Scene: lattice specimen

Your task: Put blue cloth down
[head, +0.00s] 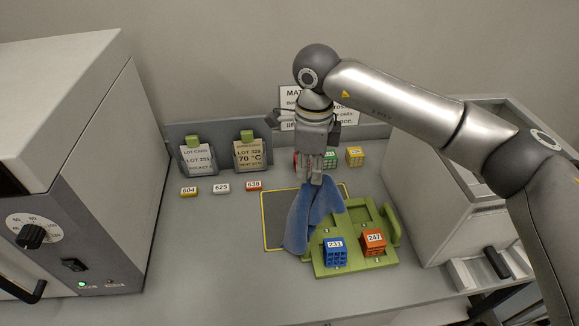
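The blue cloth (304,219) hangs in folds from my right gripper (316,178), which points down and is shut on its upper part. The cloth hangs in front of a dark grey mat with a yellow outline (276,218) and overlaps the left side of a green tray (345,262) in the picture. I cannot tell whether its lower end touches the bench or the tray. My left gripper is not in view.
A blue lattice block (335,250) and an orange one (373,241) sit on the tray. Green and yellow blocks (355,156) stand behind. A large oven-like box (75,130) is at left, a grey cabinet (420,195) at right. The front-left bench is clear.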

